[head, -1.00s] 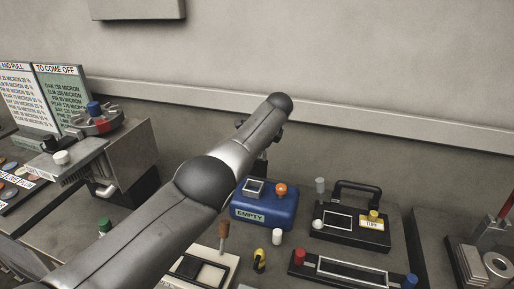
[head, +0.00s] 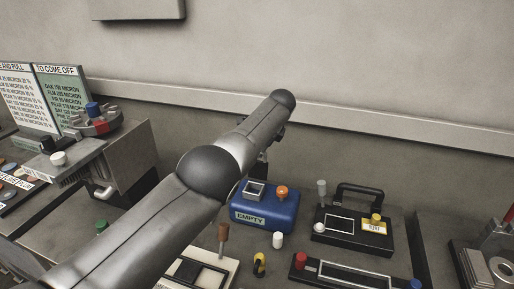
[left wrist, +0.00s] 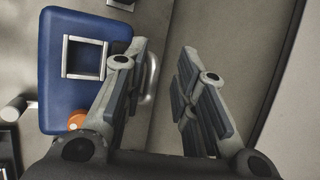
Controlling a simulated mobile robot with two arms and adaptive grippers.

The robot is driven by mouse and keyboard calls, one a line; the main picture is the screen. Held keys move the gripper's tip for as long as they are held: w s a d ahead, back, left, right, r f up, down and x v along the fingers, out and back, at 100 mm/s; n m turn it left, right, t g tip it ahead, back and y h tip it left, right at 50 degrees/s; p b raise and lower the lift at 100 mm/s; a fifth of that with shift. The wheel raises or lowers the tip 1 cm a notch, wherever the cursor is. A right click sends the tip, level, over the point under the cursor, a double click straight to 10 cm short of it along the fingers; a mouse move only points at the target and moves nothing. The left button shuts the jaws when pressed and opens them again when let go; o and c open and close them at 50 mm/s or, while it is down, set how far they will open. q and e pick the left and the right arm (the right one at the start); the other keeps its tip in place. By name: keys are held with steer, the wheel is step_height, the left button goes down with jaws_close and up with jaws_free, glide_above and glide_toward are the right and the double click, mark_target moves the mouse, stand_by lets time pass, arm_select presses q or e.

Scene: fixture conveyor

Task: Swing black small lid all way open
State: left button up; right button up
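My left gripper (left wrist: 165,75) is open in the left wrist view, its two fingers apart with nothing seen between them. Its left finger overlaps a pale curved handle (left wrist: 151,80) at the right edge of the blue box (left wrist: 53,75). In the head view my left arm crosses in front and hides most of the gripper, behind and above the blue box (head: 285,213). I cannot single out a black small lid for sure. A black fixture (head: 330,242) with a black handle (head: 362,190) stands right of the blue box. My right gripper is not in view.
The blue box carries an orange knob (head: 282,191) and a square metal frame (head: 255,189). A long black frame fixture (head: 350,276) lies in front of the black fixture. A grey machine (head: 125,160) stands left. The wall is behind.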

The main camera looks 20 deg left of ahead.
arm_select(q)
steer(key=shift+f, duration=0.3)
steer(key=shift+d+r, duration=0.1)
steer(key=shift+r, duration=0.1)
steer(key=shift+w+d+r, duration=0.1)
steer(key=shift+r, duration=0.25)
steer(key=shift+d+r, duration=0.15)
steer(key=shift+r, duration=0.25)
steer(key=v, duration=1)
steer(key=shift+s+r, duration=0.15)
steer(key=shift+s, duration=0.4)
